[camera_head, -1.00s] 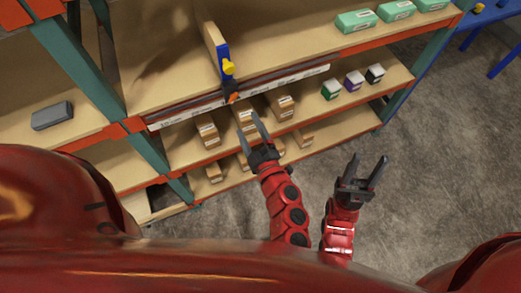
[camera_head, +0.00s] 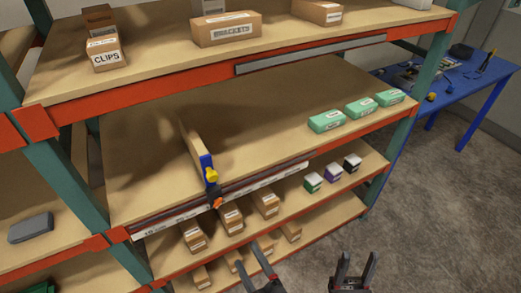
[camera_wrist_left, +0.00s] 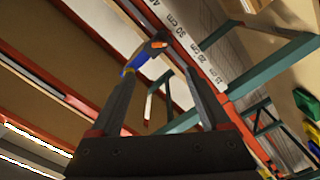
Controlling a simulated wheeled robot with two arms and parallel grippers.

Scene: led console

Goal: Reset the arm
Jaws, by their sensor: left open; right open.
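My left gripper (camera_head: 262,272) is at the bottom of the head view, in front of the lower shelf, with its fingers apart and nothing between them. My right gripper (camera_head: 354,272) is to its right over the floor, also open and empty. In the left wrist view the left gripper (camera_wrist_left: 163,95) shows two spread dark fingers pointing toward the shelf edge. Beyond them is a blue and yellow tool with an orange tip (camera_wrist_left: 140,58). In the head view this tool (camera_head: 207,170) sits at the middle shelf's front edge, apart from both grippers.
The shelf rack (camera_head: 250,200) holds brown boxes (camera_head: 226,30) on top, green boxes (camera_head: 361,107) on the middle shelf, and small boxes lower down. A blue table (camera_head: 460,85) stands at the right. The grey floor (camera_head: 430,210) in front is clear.

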